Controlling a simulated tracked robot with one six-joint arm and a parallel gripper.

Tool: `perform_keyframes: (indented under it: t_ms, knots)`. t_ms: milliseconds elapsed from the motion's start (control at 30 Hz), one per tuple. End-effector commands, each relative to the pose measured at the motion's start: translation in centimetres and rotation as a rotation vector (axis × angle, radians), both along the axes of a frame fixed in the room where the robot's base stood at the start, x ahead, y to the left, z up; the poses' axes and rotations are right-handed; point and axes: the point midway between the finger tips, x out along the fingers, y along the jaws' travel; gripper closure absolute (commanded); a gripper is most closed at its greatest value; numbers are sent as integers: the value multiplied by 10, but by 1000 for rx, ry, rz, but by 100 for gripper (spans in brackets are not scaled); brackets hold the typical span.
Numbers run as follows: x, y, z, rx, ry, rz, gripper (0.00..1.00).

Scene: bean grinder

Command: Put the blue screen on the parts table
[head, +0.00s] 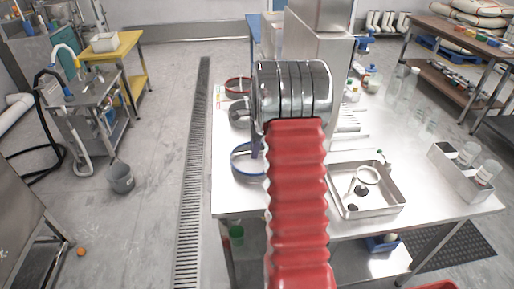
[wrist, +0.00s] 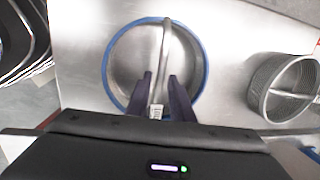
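The blue screen (head: 239,163) is a round metal pan with a blue rim, on the near left of the steel table. In the wrist view the blue screen (wrist: 132,62) lies below my gripper, with a metal bar across its top. My gripper (wrist: 160,77) has its two dark fingers on either side of this bar, with gaps showing, so it looks open. In the head view my gripper (head: 257,149) is mostly hidden behind my red sleeved arm. Which surface is the parts table is not marked; a yellow table (head: 127,50) stands at the back left.
A grey mesh screen (wrist: 281,88) sits beside the blue one, and a red-rimmed one (head: 238,79) stands farther back. A steel tray (head: 388,205) with small parts and a bottle holder (head: 447,172) are on the right. A bucket (head: 120,178) stands on the otherwise mostly clear left floor.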

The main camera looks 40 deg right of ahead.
Motion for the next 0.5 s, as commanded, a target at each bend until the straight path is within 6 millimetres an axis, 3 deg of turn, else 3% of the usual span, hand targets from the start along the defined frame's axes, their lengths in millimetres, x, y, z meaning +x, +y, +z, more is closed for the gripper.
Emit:
perform_keyframes:
  t_ms: [100, 500]
  knots:
    - [0, 0, 0, 0, 0, 0, 72]
    - [-1, -1, 9, -2, -2, 0, 72]
